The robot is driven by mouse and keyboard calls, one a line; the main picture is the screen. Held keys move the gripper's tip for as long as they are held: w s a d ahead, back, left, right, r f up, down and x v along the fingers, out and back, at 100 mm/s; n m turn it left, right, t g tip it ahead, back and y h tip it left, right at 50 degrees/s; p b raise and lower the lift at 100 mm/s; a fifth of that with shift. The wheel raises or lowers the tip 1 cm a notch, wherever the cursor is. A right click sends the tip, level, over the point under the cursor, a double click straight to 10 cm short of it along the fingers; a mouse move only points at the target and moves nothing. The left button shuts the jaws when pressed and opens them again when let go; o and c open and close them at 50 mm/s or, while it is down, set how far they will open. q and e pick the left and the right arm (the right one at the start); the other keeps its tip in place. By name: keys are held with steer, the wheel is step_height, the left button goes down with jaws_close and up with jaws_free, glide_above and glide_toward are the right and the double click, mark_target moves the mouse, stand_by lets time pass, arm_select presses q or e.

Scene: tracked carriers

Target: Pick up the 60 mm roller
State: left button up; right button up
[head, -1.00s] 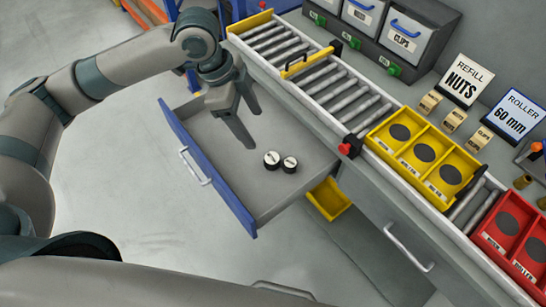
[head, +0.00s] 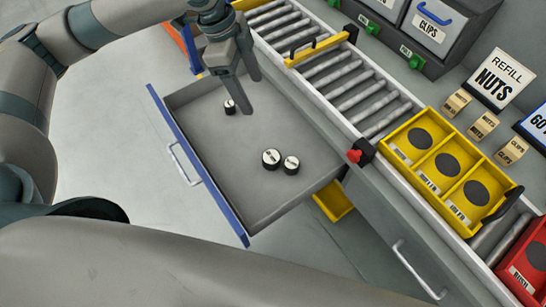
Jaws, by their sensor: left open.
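Three short rollers with black sides and white labelled tops lie in the open drawer (head: 200,92). One roller (head: 230,106) stands toward the back. A second roller (head: 271,159) and a third roller (head: 291,165) stand close together nearer the front right. The labels are too small to read, so I cannot tell which is 60 mm. My right gripper is out of view.
A conveyor (head: 352,95) runs along the drawer's right, carrying a yellow three-part carrier (head: 447,205) and a red one (head: 528,262). A red button (head: 354,156) sits at the conveyor edge. A NUTS refill sign (head: 497,80) stands behind. The drawer floor around the rollers is clear.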

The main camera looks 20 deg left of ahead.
arm_select(q)
step_height(320, 180, down, 16)
steer(key=b, duration=1.4)
steer(key=shift+w+r+b, duration=0.2)
steer(key=shift+w+b, duration=0.15)
steer(key=shift+w, duration=0.1)
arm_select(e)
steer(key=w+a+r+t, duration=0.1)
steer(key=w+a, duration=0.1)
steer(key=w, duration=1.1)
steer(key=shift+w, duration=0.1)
arm_select(q)
glide_above(271, 156)
steer(key=a, duration=0.2)
steer(key=x, duration=0.3)
steer(key=a+x, duration=0.1)
steer(key=x, duration=0.3)
steer(key=a+x, duration=0.1)
steer(key=x, duration=0.2)
steer(key=shift+s+f, duration=0.15)
steer(key=shift+f, duration=0.9)
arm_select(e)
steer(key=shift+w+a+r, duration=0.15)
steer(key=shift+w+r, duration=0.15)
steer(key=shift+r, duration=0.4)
arm_select(q)
steer(key=shift+d, duration=0.1)
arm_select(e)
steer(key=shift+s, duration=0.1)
